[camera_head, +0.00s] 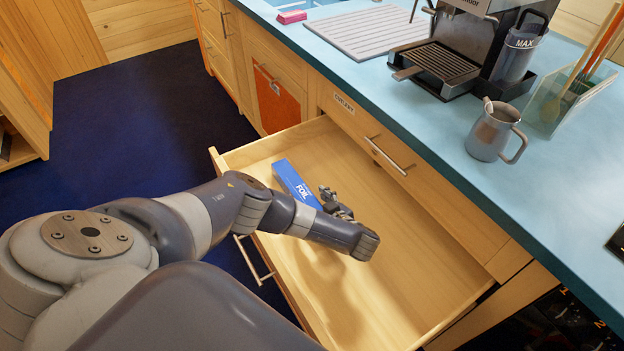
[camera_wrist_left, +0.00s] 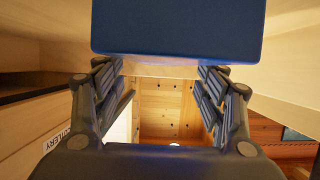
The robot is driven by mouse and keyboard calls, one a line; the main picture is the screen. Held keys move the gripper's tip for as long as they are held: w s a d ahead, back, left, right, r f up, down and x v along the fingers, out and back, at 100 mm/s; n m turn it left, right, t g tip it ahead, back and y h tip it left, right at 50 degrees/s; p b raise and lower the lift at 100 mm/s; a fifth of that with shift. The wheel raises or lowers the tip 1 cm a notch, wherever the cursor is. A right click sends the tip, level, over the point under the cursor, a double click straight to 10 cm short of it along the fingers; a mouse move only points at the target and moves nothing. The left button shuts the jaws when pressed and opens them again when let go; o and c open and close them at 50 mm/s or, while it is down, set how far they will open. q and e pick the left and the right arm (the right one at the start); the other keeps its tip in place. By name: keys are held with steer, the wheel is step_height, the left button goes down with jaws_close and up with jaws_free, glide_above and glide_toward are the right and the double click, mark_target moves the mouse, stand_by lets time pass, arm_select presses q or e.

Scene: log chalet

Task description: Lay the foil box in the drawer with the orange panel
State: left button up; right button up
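The blue foil box (camera_head: 296,186) shows within the outline of the open drawer (camera_head: 420,265), slanted, its near end hidden behind my left arm. I cannot tell whether it rests on the drawer floor. My left gripper (camera_head: 337,203) is right beside that near end. In the left wrist view, the blue box (camera_wrist_left: 178,28) fills the top and covers the fingertips. The fingers stand apart, but I cannot tell whether they press on it. An orange panel (camera_head: 279,106) shows on the cabinet front beyond the open drawer. My right gripper is out of view.
A shut drawer with a cutlery label (camera_head: 344,103) is above the open one. The blue counter (camera_head: 440,135) carries a coffee machine (camera_head: 470,50), a metal jug (camera_head: 492,132) and a ribbed drying mat (camera_head: 368,32). The open drawer's right part is clear.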

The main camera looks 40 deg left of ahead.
arm_select(q)
steer(key=shift+r, duration=0.3)
steer(key=shift+w+r+p, duration=0.15)
steer(key=shift+r+p, duration=0.35)
steer(key=shift+p, duration=0.1)
steer(key=v, duration=1.2)
steer(key=shift+p, duration=0.35)
steer(key=shift+f, duration=0.1)
